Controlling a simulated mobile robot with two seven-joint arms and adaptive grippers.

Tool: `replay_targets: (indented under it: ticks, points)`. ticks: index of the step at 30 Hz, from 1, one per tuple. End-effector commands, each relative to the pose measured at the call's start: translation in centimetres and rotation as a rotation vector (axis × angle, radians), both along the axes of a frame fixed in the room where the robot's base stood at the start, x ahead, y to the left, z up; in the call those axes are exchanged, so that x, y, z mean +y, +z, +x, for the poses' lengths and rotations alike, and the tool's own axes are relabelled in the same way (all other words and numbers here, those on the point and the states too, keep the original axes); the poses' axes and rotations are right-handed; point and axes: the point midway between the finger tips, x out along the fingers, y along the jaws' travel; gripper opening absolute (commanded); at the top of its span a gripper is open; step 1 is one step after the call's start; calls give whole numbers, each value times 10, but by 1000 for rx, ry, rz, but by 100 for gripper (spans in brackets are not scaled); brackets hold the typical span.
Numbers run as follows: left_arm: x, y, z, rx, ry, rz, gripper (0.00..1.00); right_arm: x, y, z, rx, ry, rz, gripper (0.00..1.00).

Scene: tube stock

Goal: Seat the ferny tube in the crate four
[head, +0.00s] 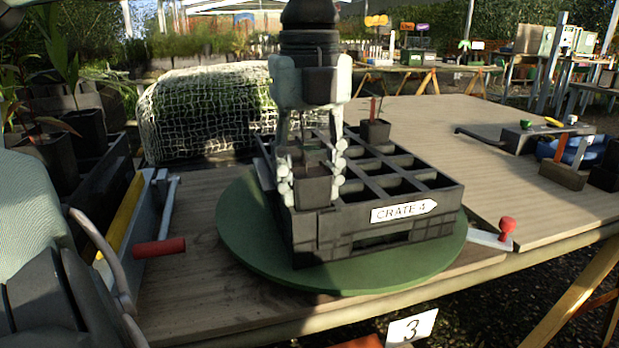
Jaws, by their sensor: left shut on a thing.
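Crate four (436,221) is a dark crate of square cells with a white "CRATE 4" sign, standing on a round green turntable (250,262). My left gripper (313,172) comes down over the crate's near left part, shut on a small black square tube (313,192). The tube looks upright and overlaps the near left cells; I cannot tell whether its base is inside a cell. Its plant is hidden behind the gripper, so I cannot tell whether it is ferny. Another black tube (375,132) with a reddish stem stands at the crate's far side. My right gripper is not in view.
A net-covered roll (205,112) lies behind the crate. Dark potted plants (85,128) stand at the left, next to a lever with a red handle (158,247). A red knob (507,225) is right of the turntable.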

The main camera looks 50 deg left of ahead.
Motion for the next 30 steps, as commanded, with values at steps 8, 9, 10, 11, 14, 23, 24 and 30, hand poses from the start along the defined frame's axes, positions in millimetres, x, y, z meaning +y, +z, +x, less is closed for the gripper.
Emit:
replay_targets:
  ticks: [8, 9, 10, 11, 14, 23, 24, 30]
  points:
    - [-1, -8, -2, 9, -1, -3, 6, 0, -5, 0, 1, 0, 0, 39]
    - [-1, -9, -2, 10, -1, -4, 6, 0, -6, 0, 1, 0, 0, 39]
    - [-1, -9, -2, 11, -1, -3, 6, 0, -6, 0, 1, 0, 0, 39]
    - [-1, -10, -2, 11, -1, -4, 6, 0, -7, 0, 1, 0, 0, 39]
    - [-1, -13, -2, 13, -1, -5, 7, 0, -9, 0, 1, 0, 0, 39]
    - [-2, -14, -2, 14, -1, -10, 7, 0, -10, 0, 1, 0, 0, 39]
    - [-2, -14, -2, 14, -1, -10, 44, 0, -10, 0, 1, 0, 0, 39]
    - [-2, -14, -3, 14, -1, -8, 65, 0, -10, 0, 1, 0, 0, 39]
